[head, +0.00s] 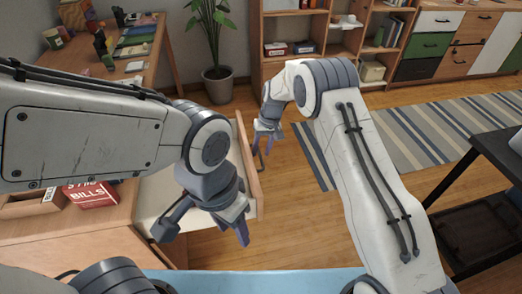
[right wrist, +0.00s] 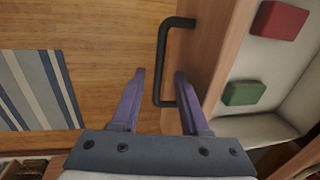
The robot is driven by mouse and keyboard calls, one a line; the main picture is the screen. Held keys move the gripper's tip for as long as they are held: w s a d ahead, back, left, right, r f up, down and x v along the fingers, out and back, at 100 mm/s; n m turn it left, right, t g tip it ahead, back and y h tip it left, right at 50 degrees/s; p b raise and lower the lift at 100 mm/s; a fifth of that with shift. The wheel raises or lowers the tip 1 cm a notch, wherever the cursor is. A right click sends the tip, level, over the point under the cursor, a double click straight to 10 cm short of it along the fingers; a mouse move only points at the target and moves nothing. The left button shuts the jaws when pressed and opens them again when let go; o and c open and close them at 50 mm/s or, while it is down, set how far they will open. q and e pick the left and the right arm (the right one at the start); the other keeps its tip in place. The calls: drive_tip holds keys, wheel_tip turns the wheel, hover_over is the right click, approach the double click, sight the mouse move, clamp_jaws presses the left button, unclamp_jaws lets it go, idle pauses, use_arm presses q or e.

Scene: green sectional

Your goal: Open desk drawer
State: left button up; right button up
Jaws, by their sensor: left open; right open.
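The desk drawer stands pulled out; its wooden front (head: 248,165) and pale inside (head: 160,205) show in the head view. In the right wrist view, the drawer front (right wrist: 215,55) carries a black bar handle (right wrist: 163,60). My right gripper (head: 272,139) is open at the outer side of the drawer front. In the right wrist view, its purple fingers (right wrist: 157,95) are spread, with the near end of the handle between them; contact cannot be told. My left gripper (head: 240,230) is open and empty, above the near part of the drawer, and its arm hides part of the desk.
A red block (right wrist: 279,20) and a green block (right wrist: 245,93) lie inside the drawer. A red "BILLS" box (head: 92,194) sits on the desk. A potted plant (head: 217,85) and shelves stand behind. A striped rug (head: 425,130) lies on the right; wooden floor is clear before the drawer.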

wheel_tip(320, 180, up, 10)
drive_tip(key=d, duration=0.1)
drive_tip(key=shift+w+d+f, duration=0.15)
drive_tip(key=shift+w+d, duration=0.05)
drive_tip(key=shift+d, duration=0.2)
